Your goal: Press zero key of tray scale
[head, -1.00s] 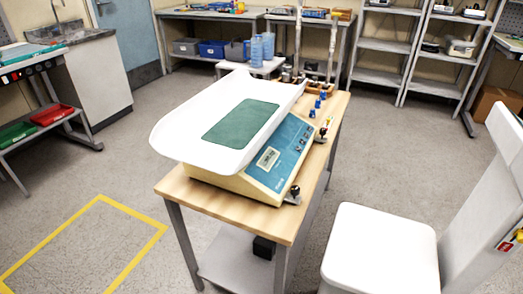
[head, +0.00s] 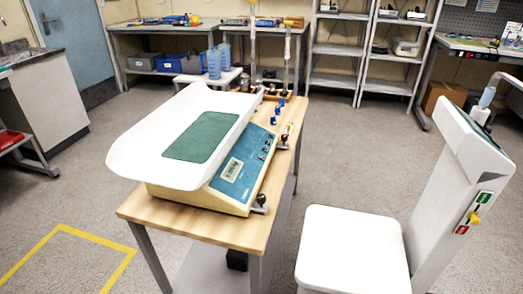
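The tray scale has a white curved tray (head: 135,155) with a green mat (head: 202,136) on it. It stands on a wooden-topped table (head: 165,212) in the middle of the head view. Its sloped blue control panel (head: 246,168) faces right and toward me, with a small display (head: 232,169) and a few dark keys or knobs. Which one is the zero key is too small to tell. Neither of my grippers is in view, and nothing of mine is seen touching the scale.
A white seat-like platform with a tall column (head: 455,165) stands at right, across a floor gap from the table. Small blue-topped items (head: 276,112) stand behind the scale. A yellow floor outline (head: 95,235) is at lower left. Shelves (head: 340,48) line the back.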

